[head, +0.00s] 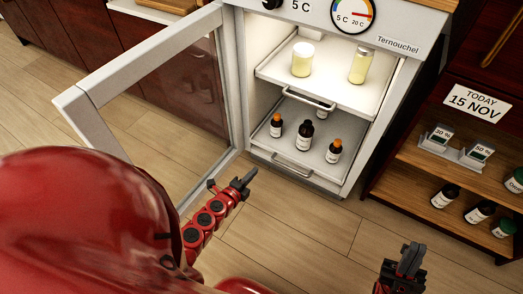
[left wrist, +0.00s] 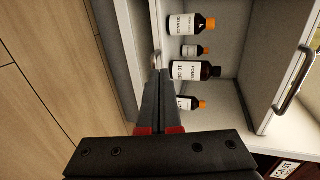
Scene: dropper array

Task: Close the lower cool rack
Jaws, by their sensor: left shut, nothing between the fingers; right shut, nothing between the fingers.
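The lower cool rack (head: 316,160) is a pale tray low in the open fridge, with a metal front handle (head: 292,169). Its front edge lies near the fridge's front; I cannot tell exactly how far out it sits. Dark bottles (head: 306,132), most with orange caps, stand on it. My left gripper (head: 246,179) is shut and empty, in front and to the left of the rack handle. In the left wrist view its fingertips (left wrist: 160,76) appear close to the rack's handle (left wrist: 156,58); contact is unclear. My right gripper (head: 411,258) is shut and empty, low at the right, away from the fridge.
The upper rack (head: 330,83) holds two pale yellow jars and has its own handle (head: 309,97). The glass fridge door (head: 165,85) stands open at the left, beside my left arm. A wooden shelf (head: 425,160) with bottles stands right. Floor between is clear.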

